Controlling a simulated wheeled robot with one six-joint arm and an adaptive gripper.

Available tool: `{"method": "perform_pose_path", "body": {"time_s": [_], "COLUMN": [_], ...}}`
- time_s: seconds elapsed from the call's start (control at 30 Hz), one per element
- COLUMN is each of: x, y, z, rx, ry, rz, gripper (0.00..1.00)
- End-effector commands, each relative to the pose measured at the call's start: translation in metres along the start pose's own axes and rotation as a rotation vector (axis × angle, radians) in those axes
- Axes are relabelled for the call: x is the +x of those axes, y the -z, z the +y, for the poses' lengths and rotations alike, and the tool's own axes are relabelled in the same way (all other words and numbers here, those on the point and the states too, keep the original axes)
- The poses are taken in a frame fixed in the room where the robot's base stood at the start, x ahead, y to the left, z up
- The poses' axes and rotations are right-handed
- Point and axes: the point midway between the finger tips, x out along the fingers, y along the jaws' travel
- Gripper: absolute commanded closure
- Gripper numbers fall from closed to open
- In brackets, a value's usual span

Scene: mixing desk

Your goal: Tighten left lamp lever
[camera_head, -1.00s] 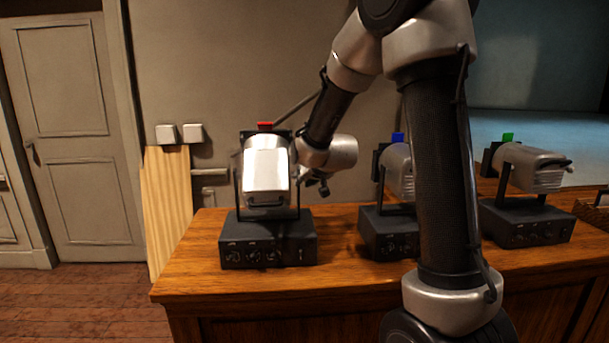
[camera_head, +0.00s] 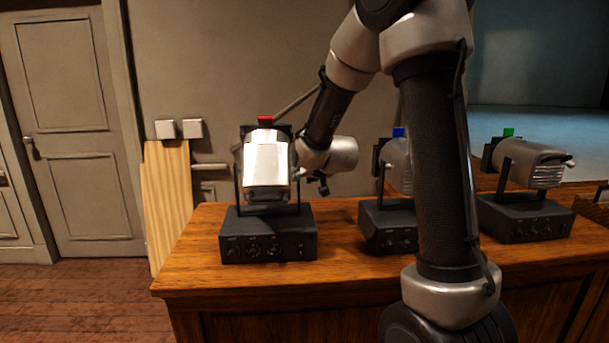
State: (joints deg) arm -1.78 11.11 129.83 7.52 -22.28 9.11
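The left lamp (camera_head: 267,166) has a silver head in a dark yoke, with a red tab on top. It stands on a black control box (camera_head: 268,247) at the left end of the wooden desk. My arm reaches down to the right side of this lamp. The silver end of my arm is close against that side, and I cannot tell whether it touches. My gripper (camera_head: 322,183) shows only as a small dark part there; its fingers cannot be made out. The lamp's lever cannot be made out.
A blue-tabbed lamp (camera_head: 397,162) stands in the middle of the desk (camera_head: 335,278), partly behind my arm. A green-tabbed lamp (camera_head: 532,165) stands further right. A wooden board (camera_head: 168,205) leans at the wall. The desk's front strip is clear.

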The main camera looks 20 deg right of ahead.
Motion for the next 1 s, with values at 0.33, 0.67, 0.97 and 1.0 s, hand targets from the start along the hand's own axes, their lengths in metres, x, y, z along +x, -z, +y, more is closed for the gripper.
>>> {"method": "perform_pose_path", "body": {"time_s": [0.33, 0.67, 0.97, 1.0], "x": [-0.045, -0.107, -0.12, -0.12], "y": [0.002, 0.001, 0.0, 0.0], "z": [-0.001, 0.0, 0.0, 0.0], "rx": [0.0, 0.0, 0.0, 0.0], "ry": [0.002, 0.001, 0.001, 0.001], "rz": [0.005, 0.003, 0.0, 0.0], "gripper": [0.69, 0.69, 0.69, 0.69]}}
